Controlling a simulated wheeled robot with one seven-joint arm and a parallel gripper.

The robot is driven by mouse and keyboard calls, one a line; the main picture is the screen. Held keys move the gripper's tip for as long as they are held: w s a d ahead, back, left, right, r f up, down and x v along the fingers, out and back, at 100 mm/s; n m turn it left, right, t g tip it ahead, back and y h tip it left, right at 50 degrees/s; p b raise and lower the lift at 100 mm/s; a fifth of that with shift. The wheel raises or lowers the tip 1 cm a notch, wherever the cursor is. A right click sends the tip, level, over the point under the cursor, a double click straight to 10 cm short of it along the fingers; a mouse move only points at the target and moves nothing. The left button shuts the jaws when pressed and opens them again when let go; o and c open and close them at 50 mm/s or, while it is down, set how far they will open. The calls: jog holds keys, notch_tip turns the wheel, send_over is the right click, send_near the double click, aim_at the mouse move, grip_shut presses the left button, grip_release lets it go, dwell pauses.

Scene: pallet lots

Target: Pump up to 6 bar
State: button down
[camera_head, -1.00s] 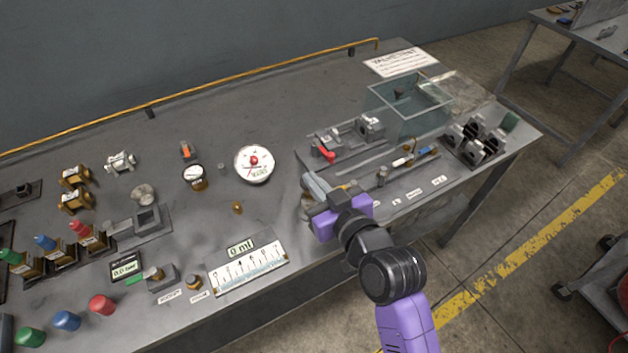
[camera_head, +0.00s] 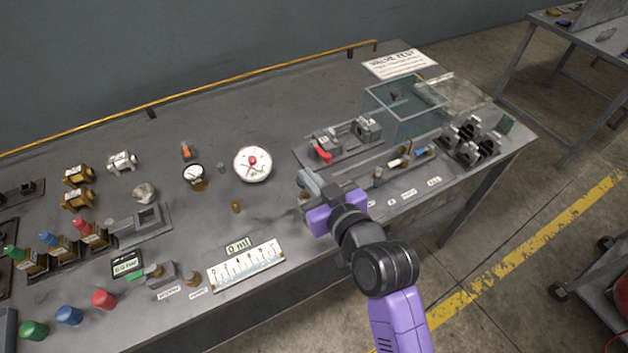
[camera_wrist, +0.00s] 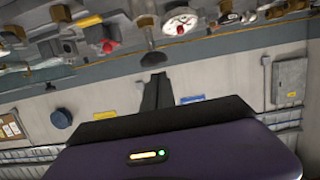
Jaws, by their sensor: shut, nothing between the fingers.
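A round white gauge (camera_head: 252,163) with a red centre sits mid-bench; it also shows in the wrist view (camera_wrist: 181,23), where its reading is too small to tell. A small display (camera_head: 127,264) at the lower left seems to read in bar, but its digits are blurred. A smaller dial gauge (camera_head: 194,174) stands left of the white one. My gripper (camera_head: 311,182) is shut and empty over the bench's front part, right of the white gauge. Its dark fingers (camera_wrist: 156,92) show in the wrist view. I cannot make out which part is the pump; my gripper hides some bench there.
A glass tank (camera_head: 402,105) and a rig with a red handle (camera_head: 322,152) stand at the right. Several clamp blocks (camera_head: 471,143) are at the right end. A ruled scale (camera_head: 246,264) lies at the front edge. Coloured caps (camera_head: 103,299) line the front left.

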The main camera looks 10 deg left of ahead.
jog(key=b+v, duration=0.2)
jog(key=v, duration=0.8)
jog(key=shift+w, duration=0.1)
dwell(1.4)
notch_tip(320, 180, up, 4)
jog(key=d+m+t, duration=0.1)
jog(key=t, duration=0.1)
jog(key=s+d+f+m+t+h, duration=0.1)
jog(key=s+d+f+t+h, duration=0.15)
jog(key=s+d, duration=0.7)
jog(key=s+d+f+m+h, duration=0.1)
jog(key=s+d+h, duration=0.1)
jog(key=s, duration=0.5)
jog(key=s+d+f+m+g+h, duration=0.1)
jog(key=s+d+f+m+h, duration=0.1)
jog(key=s+d, duration=0.2)
jog(key=s+d+f+m+g+h, duration=0.1)
jog(key=s+d+f+m+h, duration=0.1)
jog(key=s, duration=0.8)
jog(key=shift+s+d, duration=0.25)
jog(key=shift+d, duration=0.35)
